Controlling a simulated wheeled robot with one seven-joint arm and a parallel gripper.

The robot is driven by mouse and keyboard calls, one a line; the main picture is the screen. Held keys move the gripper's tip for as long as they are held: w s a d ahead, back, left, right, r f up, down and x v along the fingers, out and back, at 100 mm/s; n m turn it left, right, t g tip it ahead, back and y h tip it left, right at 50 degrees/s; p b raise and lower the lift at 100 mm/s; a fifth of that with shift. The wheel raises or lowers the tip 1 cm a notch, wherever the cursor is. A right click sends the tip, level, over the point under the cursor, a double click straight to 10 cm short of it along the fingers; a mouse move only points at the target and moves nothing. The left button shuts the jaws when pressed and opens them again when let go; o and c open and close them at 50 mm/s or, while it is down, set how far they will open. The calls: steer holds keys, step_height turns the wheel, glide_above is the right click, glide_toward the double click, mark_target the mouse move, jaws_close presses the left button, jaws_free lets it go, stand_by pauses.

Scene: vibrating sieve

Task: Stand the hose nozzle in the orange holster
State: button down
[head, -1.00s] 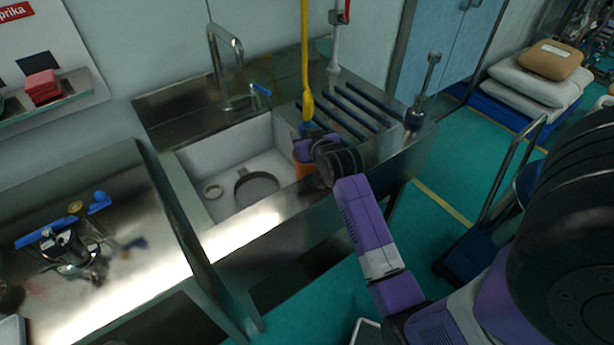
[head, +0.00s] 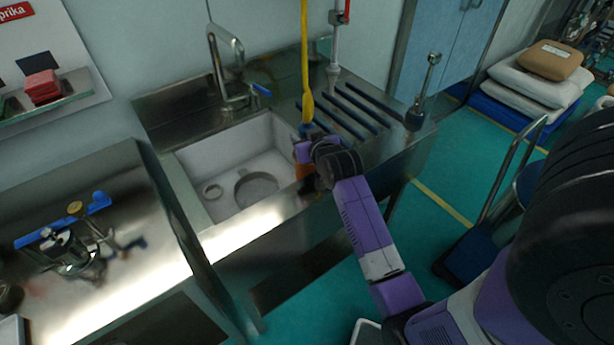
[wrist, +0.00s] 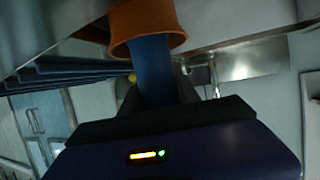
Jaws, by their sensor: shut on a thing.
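The orange holster (head: 304,172) is at the sink's front edge in the head view, partly hidden by my gripper. In the wrist view the holster (wrist: 147,24) is at the top, its rim facing my gripper (wrist: 160,92). The blue hose nozzle (wrist: 152,68) runs from between my fingers into the holster's mouth. How deep it sits is hidden. In the head view my gripper (head: 308,150) is directly above the holster, shut on the nozzle. The yellow hose (head: 304,60) rises from the nozzle.
The sink basin (head: 225,165) is left of the holster. A slatted drainboard (head: 345,108) and an upright metal fitting (head: 420,95) are to the right. The faucet (head: 230,70) stands behind the basin. A steel table (head: 110,290) is at the left.

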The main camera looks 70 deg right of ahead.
steer(key=shift+f, duration=0.2)
stand_by(0.5)
steer(key=c, duration=0.8)
jaws_free()
steer(key=v, duration=0.8)
steer(key=shift+b, duration=0.45)
